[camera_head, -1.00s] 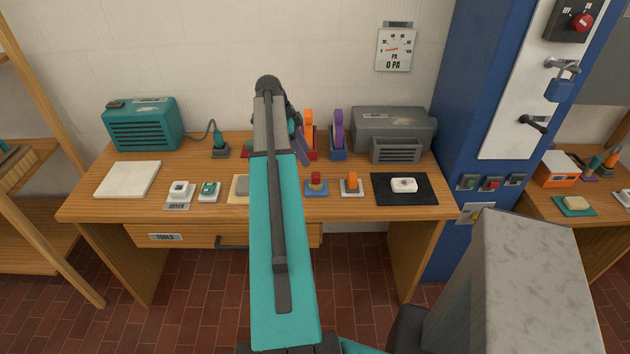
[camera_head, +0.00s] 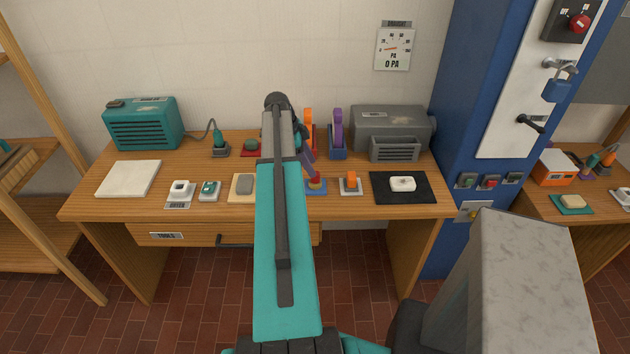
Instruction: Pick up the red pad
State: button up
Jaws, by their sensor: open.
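A small red pad (camera_head: 315,176) sits on top of a yellowish block on a blue square base (camera_head: 318,190), at the front middle of the workbench. My gripper (camera_head: 309,166) shows as purple fingers at the far end of my teal arm. The jaws are open, and nothing shows between them. The fingers appear just above and behind the red pad and overlap its back edge in the picture. Whether they touch it I cannot tell. My arm hides part of the gripper and the bench to the left of the pad.
A grey pad (camera_head: 244,185) lies left of my arm. Behind stand orange and purple (camera_head: 338,122) upright discs and a grey machine (camera_head: 385,125).

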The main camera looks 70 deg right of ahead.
aim_at(315, 180)
jog(key=shift+p+x, duration=1)
jog(key=shift+x, duration=0.3)
jog(key=shift+p+x, duration=0.35)
jog(key=shift+x, duration=0.9)
jog(key=shift+s+a, duration=0.1)
jog(key=shift+a, duration=0.1)
jog(key=shift+c, duration=0.3)
jog(key=c, duration=1.1)
